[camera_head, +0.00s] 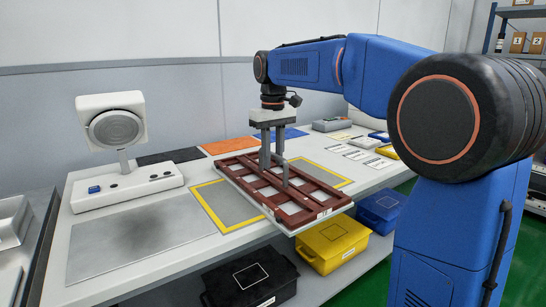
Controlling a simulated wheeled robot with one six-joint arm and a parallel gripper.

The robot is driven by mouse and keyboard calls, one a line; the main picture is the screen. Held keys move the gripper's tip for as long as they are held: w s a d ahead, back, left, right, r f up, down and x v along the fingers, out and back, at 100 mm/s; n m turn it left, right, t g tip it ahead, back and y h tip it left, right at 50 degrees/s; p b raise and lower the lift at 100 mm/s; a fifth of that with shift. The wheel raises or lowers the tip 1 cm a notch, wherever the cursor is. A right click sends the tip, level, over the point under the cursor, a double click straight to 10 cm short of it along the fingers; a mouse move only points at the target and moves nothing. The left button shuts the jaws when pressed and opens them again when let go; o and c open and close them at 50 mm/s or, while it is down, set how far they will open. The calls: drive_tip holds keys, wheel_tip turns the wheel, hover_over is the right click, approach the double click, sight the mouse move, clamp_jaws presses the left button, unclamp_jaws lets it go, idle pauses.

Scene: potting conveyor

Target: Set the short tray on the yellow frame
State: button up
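A dark red-brown tray (254,190) with several rectangular openings lies across the middle of the bench, and its near end reaches over the front edge. A small white label is near that end. A yellow frame outline (205,211) shows left of the tray, and more yellow outline (336,173) shows to its right; the tray hides whether they join. My gripper (275,166) points down at the middle of the tray, its grey fingers among the tray's bars. I cannot tell whether they clamp a bar, or whether the tray is raised or resting.
A white device with a round grey disc (115,128) stands at the back left, near a bare metal plate (135,240). Dark, orange and blue mats (229,145) lie behind the tray. Black (250,283), yellow (333,243) and blue (381,208) bins stand below the front edge.

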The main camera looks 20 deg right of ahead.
drive_tip(key=shift+r, duration=0.1)
wheel_tip(320, 180, up, 12)
idle(0.8)
drive_tip(key=shift+s, duration=0.1)
